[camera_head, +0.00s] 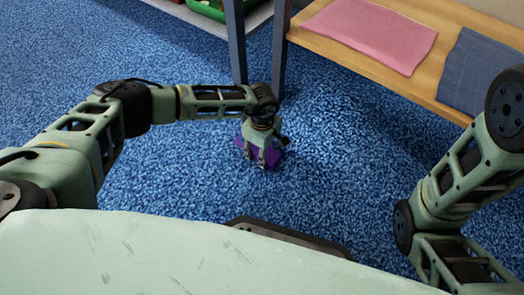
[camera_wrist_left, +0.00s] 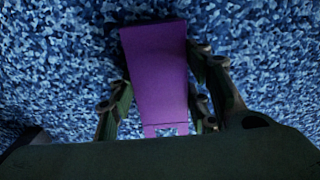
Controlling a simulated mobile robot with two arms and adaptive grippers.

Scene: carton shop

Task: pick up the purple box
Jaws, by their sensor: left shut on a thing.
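The purple box (camera_wrist_left: 157,75) is a plain flat-sided carton between the fingers of my left gripper (camera_wrist_left: 163,100) in the left wrist view. My left gripper (camera_head: 262,155) is shut on it, with fingers on both sides. In the head view the purple box (camera_head: 243,149) shows in small parts around the gripper, over the blue carpet; most of it is hidden. I cannot tell whether the box touches the floor. My right arm shows at the right of the head view, but its gripper is out of sight.
Dark posts (camera_head: 237,42) of a shelf stand just behind my left gripper. A green tray (camera_head: 208,9) is at the top. Blue carpet (camera_head: 180,175) around is clear.

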